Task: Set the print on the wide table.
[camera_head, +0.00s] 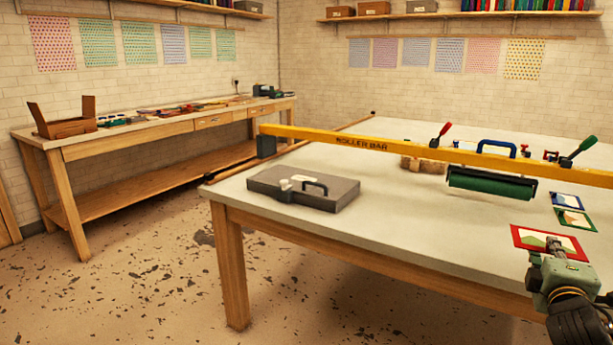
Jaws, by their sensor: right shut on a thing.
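A red-bordered print (528,236) with a pale picture shows at the right, over the near right part of the wide table (400,215). My right gripper (550,247) is shut on the print at its near edge. The fingers hide part of the print. I cannot tell whether the print touches the tabletop or hovers just above it. My left gripper is not in view.
A blue-bordered print (567,202) and a green-bordered print (577,221) lie just beyond. A yellow roller bar (350,140) crosses the table above a green roller (490,187). A grey case (285,188) sits at left. The front middle is clear.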

